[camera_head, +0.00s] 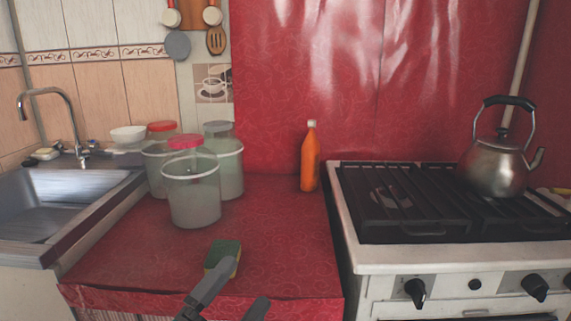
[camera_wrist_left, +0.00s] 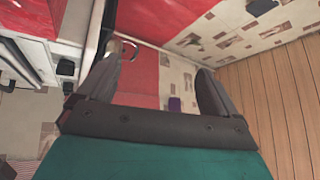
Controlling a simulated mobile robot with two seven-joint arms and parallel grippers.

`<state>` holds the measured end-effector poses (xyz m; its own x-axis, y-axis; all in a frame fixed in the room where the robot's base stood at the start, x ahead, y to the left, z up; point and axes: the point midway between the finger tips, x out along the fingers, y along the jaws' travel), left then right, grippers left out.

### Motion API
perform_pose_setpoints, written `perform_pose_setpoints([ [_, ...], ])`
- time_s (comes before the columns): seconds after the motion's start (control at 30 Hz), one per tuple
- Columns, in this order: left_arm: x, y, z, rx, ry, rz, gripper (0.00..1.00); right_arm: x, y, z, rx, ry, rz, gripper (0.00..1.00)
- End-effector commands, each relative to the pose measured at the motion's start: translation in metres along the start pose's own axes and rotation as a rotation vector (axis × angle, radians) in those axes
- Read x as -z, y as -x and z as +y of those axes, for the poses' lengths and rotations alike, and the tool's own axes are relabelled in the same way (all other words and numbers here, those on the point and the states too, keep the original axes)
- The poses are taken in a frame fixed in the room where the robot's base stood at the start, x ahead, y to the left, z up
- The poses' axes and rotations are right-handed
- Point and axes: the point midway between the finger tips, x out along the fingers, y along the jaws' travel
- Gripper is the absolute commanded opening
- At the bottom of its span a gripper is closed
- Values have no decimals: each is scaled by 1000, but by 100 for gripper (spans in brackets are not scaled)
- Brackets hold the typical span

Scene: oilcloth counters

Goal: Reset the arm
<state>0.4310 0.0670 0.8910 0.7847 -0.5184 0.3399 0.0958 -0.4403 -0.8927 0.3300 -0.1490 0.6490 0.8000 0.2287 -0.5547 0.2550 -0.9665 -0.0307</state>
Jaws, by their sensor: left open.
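My left gripper (camera_head: 243,284) shows at the bottom of the head view, near the front edge of the red counter. Its two fingers are spread apart. The left wrist view also shows the open gripper (camera_wrist_left: 165,70) with nothing held between its fingers. A green and yellow sponge (camera_head: 223,256) lies on the counter just beyond the fingertips. One finger overlaps its lower edge in the picture; I cannot tell whether they touch. My right gripper is not in view.
Several lidded containers (camera_head: 193,200) stand at the counter's back left, beside the sink (camera_head: 60,205). An orange bottle (camera_head: 310,160) stands at the back right. A stove (camera_head: 430,255) with a kettle (camera_head: 495,170) is on the right. The red counter (camera_head: 285,235) is clear right of the sponge.

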Motion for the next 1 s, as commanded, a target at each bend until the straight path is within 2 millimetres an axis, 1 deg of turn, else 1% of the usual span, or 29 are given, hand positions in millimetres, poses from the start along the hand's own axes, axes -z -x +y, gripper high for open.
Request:
perform_pose_setpoints([
  [0.03, -23, 22, 26, -65, 191, -146, 93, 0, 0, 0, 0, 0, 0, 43],
  [0.07, -35, 35, 40, -97, 300, -228, 93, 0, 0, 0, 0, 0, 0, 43],
  [0.1, -49, 54, 58, -134, 437, -334, 93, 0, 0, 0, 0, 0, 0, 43],
  [0.17, -63, 84, 85, -181, 622, -484, 93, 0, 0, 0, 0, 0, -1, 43],
  [0.2, -69, 104, 102, -208, 737, -579, 93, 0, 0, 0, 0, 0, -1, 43],
  [0.27, -74, 135, 126, -241, 894, -716, 93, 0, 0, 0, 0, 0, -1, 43],
  [0.3, -75, 156, 141, -258, 993, -805, 93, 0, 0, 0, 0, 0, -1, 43],
  [0.37, -72, 188, 161, -282, 1132, -936, 93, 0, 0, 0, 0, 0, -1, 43],
  [0.4, -68, 209, 173, -293, 1222, -1023, 93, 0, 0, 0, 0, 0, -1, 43],
  [0.43, -65, 208, 162, -289, 1238, -1037, 93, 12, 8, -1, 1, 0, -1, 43],
  [0.47, -64, 202, 150, -285, 1223, -1028, 93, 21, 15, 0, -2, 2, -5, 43],
  [0.5, -63, 200, 141, -282, 1214, -1028, 93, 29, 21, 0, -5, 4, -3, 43],
  [0.6, -60, 199, 122, -276, 1200, -1038, 93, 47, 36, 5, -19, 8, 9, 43],
  [0.7, -58, 198, 104, -269, 1187, -1045, 93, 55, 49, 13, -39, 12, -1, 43],
  [0.8, -56, 199, 91, -264, 1176, -1052, 93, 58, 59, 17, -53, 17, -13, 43],
  [0.9, -56, 200, 84, -261, 1169, -1057, 93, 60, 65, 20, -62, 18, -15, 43],
  [1.0, -56, 202, 81, -258, 1165, -1058, 93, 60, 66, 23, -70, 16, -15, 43],
])
